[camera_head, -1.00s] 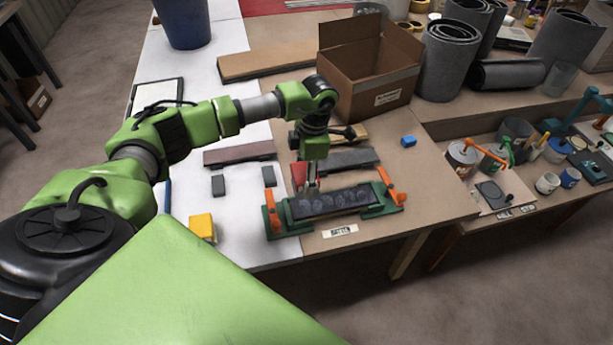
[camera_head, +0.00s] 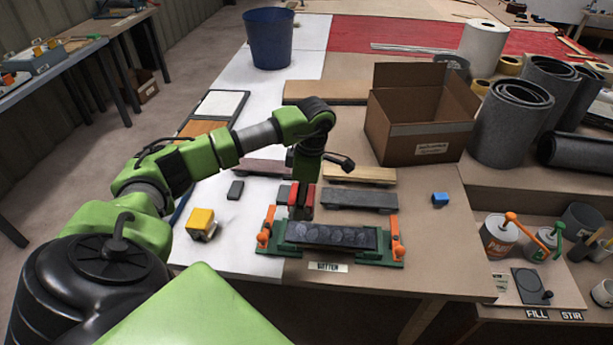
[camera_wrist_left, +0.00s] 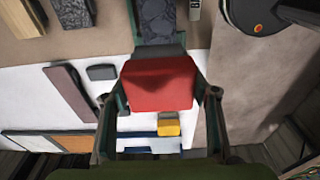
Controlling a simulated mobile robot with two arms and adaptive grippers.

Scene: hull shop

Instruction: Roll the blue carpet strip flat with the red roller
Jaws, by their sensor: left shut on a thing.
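My left gripper (camera_head: 302,202) is shut on a red block (camera_wrist_left: 158,85) with a grey underside (camera_wrist_left: 158,53). Its fingers sit on both sides of the block in the left wrist view. In the head view the red block (camera_head: 307,194) is at the back left of a dark strip (camera_head: 330,236) with paler round patches. I cannot tell whether it touches. The strip lies in a green holder (camera_head: 374,259) with orange clamps at both ends, above a "BATTEN" label. The strip also shows in the left wrist view (camera_wrist_left: 158,18). I see no blue carpet strip and no roller. My right gripper is out of view.
Behind the holder lie a grey bar (camera_head: 360,199) and a wooden bar (camera_head: 358,174). A yellow block (camera_head: 201,224) is on the left, a small blue block (camera_head: 440,199) on the right. An open cardboard box (camera_head: 420,130) stands at the back right.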

